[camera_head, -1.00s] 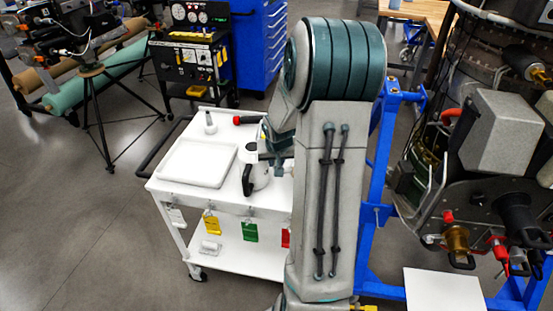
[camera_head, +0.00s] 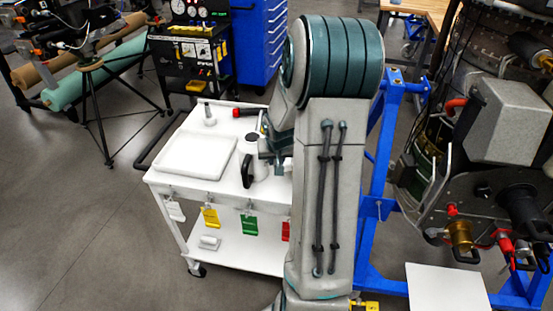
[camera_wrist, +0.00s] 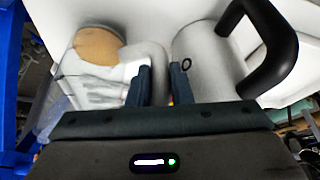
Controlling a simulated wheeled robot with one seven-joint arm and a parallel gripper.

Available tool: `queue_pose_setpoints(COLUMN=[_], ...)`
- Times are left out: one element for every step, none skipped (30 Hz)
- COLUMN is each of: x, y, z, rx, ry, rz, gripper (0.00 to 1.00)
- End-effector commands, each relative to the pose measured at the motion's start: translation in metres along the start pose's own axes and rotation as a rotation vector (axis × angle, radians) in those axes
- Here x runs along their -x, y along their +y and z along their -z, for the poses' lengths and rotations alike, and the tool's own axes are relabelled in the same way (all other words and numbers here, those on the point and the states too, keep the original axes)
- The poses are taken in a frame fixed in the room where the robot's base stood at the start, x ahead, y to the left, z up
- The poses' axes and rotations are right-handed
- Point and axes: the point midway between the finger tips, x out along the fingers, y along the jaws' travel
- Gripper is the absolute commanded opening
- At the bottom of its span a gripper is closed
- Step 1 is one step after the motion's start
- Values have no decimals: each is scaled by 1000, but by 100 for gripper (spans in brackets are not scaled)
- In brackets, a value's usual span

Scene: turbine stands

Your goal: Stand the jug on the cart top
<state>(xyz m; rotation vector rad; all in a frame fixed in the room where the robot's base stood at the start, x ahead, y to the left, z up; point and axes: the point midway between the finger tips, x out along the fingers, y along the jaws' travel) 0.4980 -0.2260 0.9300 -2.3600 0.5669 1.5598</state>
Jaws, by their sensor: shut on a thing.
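The jug (camera_head: 261,168) is pale grey-white with a black handle on its left side. It is upright at the right part of the white cart top (camera_head: 212,184), near the front edge. I cannot tell whether its base touches the top. My gripper (camera_head: 273,157) is at the jug's right side, partly hidden by my arm. In the wrist view the jug's body (camera_wrist: 208,58) and black handle fill the upper right.
A shallow white tray (camera_head: 195,153) lies left of the jug. A small grey-white object (camera_head: 209,115) and a red-ended tool (camera_head: 245,112) lie behind. Coloured tags (camera_head: 249,225) hang below the front edge. A blue stand (camera_head: 376,210) is close on the right.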

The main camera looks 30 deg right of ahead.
Motion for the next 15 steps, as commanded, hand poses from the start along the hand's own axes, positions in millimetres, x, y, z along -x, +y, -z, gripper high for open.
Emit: queue_pose_setpoints(x=[-2, -2, -3, -4, -4, -5, -6, -6, -7, -7, -8, -8, -8, -8, -8], y=[0, 0, 0, 0, 0, 0, 0, 0, 0, 0, 0, 0, 0, 0, 0], z=[-1, -1, -1, -1, -2, -2, -2, -2, -3, -3, -3, -3, -3, -3, -3], rx=[0, 0, 0, 0, 0, 0, 0, 0, 0, 0, 0, 0, 0, 0, 0], ry=[1, 1, 1, 1, 1, 1, 1, 1, 1, 1, 1, 1, 1, 1, 1], rz=[0, 0, 0, 0, 0, 0, 0, 0, 0, 0, 0, 0, 0, 0, 0], gripper=[0, 0, 0, 0, 0, 0, 0, 0, 0, 0, 0, 0, 0, 0, 0])
